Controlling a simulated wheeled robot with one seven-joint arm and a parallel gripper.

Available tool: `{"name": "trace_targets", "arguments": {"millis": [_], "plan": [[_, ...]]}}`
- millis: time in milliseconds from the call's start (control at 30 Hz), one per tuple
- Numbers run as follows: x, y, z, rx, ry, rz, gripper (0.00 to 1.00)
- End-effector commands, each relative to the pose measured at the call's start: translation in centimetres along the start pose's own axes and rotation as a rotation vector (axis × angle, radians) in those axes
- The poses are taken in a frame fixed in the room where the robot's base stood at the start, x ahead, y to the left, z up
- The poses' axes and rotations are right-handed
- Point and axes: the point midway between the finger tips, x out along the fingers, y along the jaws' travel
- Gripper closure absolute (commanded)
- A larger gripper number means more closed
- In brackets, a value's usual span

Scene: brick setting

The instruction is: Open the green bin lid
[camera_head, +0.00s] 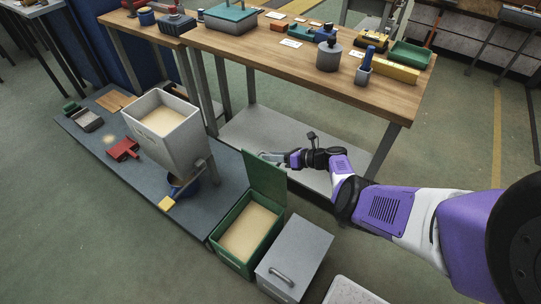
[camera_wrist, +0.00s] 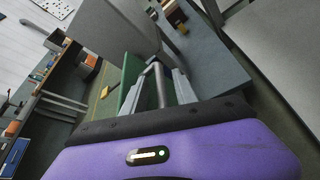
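The green bin (camera_head: 222,258) stands on the floor with sand-coloured contents showing through its open top. Its green lid (camera_head: 265,178) stands raised, nearly upright, at the bin's back edge. My gripper (camera_head: 266,156) is by the lid's upper edge, on the far side from the opening. In the wrist view, my gripper (camera_wrist: 157,95) has its two fingers spread apart. A metal handle bar (camera_wrist: 160,85) lies between them, with green lid surface (camera_wrist: 129,75) behind it. Gaps seem to show beside the bar; firm contact is not visible.
A closed grey bin (camera_head: 297,253) with a handle stands right beside the green one. A grey hopper of sand (camera_head: 180,147) stands on the low dark platform (camera_head: 225,178) to the left. The wooden workbench (camera_head: 265,62) with a lower shelf is behind my arm.

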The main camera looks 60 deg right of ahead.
Motion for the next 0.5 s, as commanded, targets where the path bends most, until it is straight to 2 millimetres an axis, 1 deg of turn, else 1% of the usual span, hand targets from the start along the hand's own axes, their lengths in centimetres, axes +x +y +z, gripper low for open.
{"name": "trace_targets", "arguments": {"millis": [33,100,300,400,500], "plan": [[-0.9,0.1,0.2,0.001,-0.001,-0.003,0.66],[-2.2,0.1,0.3,0.001,-0.001,-0.003,0.66],[-5.2,0.1,0.2,0.000,0.000,-0.003,0.66],[-6.2,0.0,0.1,0.000,0.000,-0.002,0.66],[-6.7,0.0,0.1,0.000,0.000,-0.002,0.66]]}}
